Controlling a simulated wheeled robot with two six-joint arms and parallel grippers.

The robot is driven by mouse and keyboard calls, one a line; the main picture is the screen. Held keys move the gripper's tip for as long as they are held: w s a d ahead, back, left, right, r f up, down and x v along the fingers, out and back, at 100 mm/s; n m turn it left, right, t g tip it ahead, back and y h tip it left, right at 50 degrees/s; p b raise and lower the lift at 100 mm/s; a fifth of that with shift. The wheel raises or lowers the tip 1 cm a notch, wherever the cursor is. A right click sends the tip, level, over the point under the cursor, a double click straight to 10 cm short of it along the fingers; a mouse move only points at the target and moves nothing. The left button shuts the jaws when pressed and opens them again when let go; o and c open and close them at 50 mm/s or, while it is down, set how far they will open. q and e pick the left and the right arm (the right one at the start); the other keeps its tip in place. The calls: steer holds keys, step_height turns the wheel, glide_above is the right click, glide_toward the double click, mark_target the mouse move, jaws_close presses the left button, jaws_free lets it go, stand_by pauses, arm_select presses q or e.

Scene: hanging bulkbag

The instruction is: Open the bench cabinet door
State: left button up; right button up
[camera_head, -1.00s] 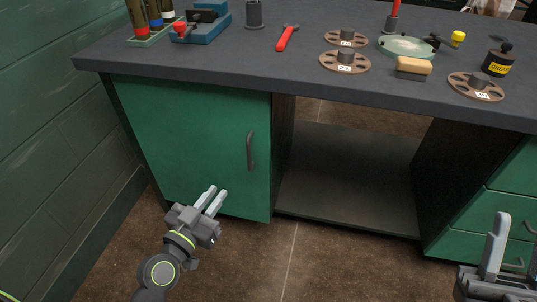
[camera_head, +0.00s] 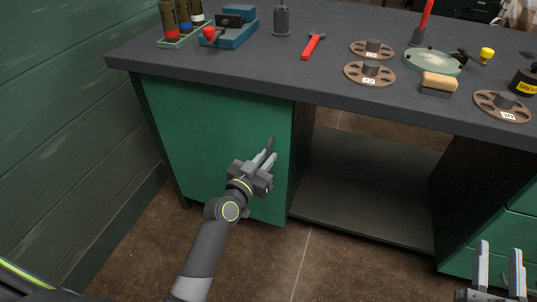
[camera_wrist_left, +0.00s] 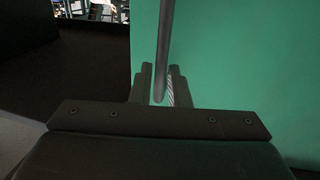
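The bench cabinet door (camera_head: 205,130) is a green panel at the left under the bench and looks closed. Its dark vertical handle (camera_head: 271,146) is near the door's right edge, partly hidden by my left gripper (camera_head: 264,160). In the left wrist view the handle (camera_wrist_left: 165,45) runs down between the two fingers of the left gripper (camera_wrist_left: 160,85), which look open around it; contact is unclear. The door (camera_wrist_left: 230,70) fills the right of that view. My right gripper (camera_head: 499,268) is open and empty at the lower right.
An open bay (camera_head: 370,180) lies right of the door. A green wall (camera_head: 65,120) stands at the left.

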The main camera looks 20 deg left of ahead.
arm_select(q)
steer(key=shift+x, duration=0.8)
steer(key=shift+c, duration=0.4)
jaws_close()
steer(key=shift+s, duration=0.1)
